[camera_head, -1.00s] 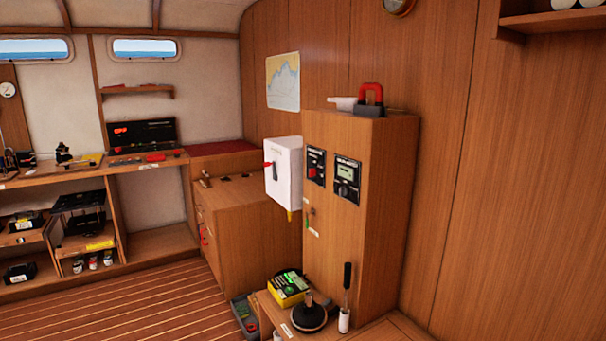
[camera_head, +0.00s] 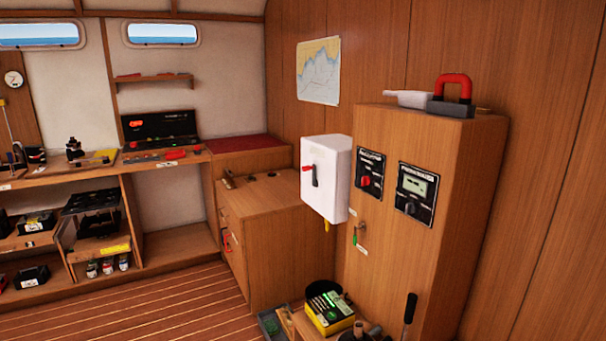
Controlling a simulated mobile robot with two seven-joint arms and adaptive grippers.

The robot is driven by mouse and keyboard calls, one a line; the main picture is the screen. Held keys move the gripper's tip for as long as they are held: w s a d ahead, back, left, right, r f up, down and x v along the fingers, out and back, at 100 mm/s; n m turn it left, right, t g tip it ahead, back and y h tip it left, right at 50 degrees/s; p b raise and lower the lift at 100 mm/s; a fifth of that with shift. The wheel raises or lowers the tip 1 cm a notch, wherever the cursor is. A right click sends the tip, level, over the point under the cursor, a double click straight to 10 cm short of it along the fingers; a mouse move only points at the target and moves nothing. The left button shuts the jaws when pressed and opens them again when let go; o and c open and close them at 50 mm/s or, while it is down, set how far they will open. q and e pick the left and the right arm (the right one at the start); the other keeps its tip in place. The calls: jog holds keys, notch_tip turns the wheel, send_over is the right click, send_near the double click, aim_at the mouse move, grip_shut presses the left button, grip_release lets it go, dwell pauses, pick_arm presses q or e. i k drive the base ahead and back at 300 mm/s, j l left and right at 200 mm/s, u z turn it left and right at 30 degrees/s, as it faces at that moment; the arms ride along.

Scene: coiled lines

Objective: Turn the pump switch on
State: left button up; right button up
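No label can be read, so I cannot tell for sure which control is the pump switch. A black panel with a red knob (camera_head: 367,180) is on the front of the wooden cabinet (camera_head: 390,270). To its right is a black panel with a pale display and a dark knob (camera_head: 416,194). A white box (camera_head: 334,180) to the left of these carries a dark lever with a red part (camera_head: 314,172). A small key-like fitting with a green tag (camera_head: 358,235) is below the panels. Neither of my grippers is in view.
A red-handled tool (camera_head: 454,88) and a white scoop-like thing (camera_head: 408,98) lie on the cabinet top. A yellow box with green items (camera_head: 331,314) stands low in front. A wooden counter (camera_head: 275,205) is behind to the left. The striped floor (camera_head: 165,305) at left is clear.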

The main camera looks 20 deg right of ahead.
aim_at(365, 180)
jog(key=i+j+z, duration=0.15)
jog(key=i+z, duration=0.35)
jog(key=i+j+z, duration=0.3)
jog(key=z, duration=0.2)
jog(key=i, duration=0.1)
